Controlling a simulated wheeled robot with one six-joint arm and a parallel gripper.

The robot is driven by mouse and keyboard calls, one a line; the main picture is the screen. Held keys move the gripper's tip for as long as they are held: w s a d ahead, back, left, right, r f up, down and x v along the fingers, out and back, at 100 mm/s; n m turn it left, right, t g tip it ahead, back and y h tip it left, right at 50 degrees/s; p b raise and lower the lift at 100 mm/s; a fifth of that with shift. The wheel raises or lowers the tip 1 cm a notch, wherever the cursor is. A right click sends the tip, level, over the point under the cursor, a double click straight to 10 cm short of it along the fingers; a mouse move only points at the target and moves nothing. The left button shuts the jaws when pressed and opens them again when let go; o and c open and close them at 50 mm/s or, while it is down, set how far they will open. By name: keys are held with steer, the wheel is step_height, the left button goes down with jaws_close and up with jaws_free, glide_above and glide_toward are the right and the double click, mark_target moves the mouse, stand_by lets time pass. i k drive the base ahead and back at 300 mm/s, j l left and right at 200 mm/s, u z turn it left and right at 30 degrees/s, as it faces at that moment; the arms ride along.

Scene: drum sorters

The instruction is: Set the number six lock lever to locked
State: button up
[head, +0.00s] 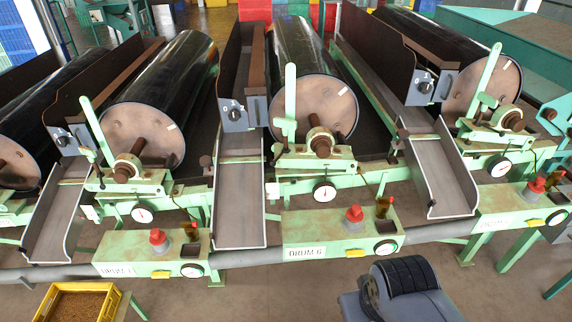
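The drum 6 station stands in the middle of the head view, with a green control box (340,238) labelled "DRUM 6" (305,252). A tall pale green lever (290,92) stands nearly upright in front of the dark drum (297,52). My gripper is not in view.
Similar stations stand on both sides, with green boxes at left (150,256) and right (525,220). A metal chute (240,200) lies left of drum 6, another (440,175) right. A grey pipe (440,230) runs along the front. A yellow crate (78,287) sits at lower left.

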mark_target(273, 163)
steer(key=i+z, duration=0.2)
steer(key=i, duration=0.4)
steer(key=i+j+z, duration=0.2)
steer(key=i, duration=0.35)
